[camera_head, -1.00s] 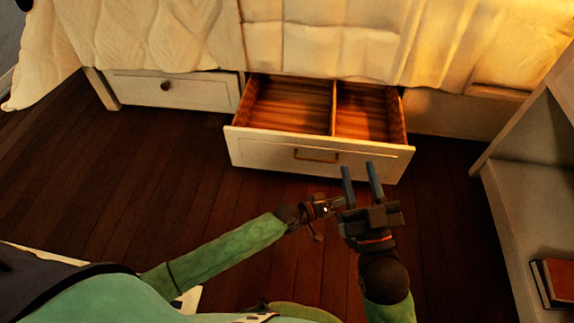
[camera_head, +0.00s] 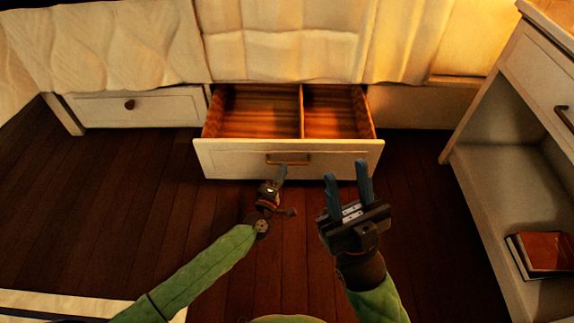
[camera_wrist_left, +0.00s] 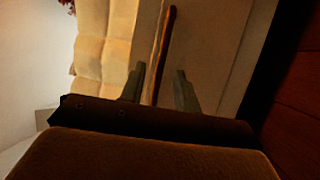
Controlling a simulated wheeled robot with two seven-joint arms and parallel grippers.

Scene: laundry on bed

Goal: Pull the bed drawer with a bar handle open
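The bed drawer (camera_head: 225,160) stands pulled out from under the bed, its divided wooden inside showing empty in the head view. Its bronze bar handle (camera_head: 289,160) is on the middle of the white front. My left gripper (camera_head: 281,173) is right at the handle, just below it. In the left wrist view my left gripper (camera_wrist_left: 158,88) has its fingers apart, with the bar handle (camera_wrist_left: 161,50) lined up between them; I cannot tell whether they touch it. My right gripper (camera_head: 347,182) is open and empty, right of the left one and in front of the drawer.
A closed drawer with a round knob (camera_head: 130,104) is at the left under the bed (camera_head: 110,45). A white cabinet (camera_head: 480,170) with an open shelf and books (camera_head: 545,252) stands at the right. The dark floor between is clear.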

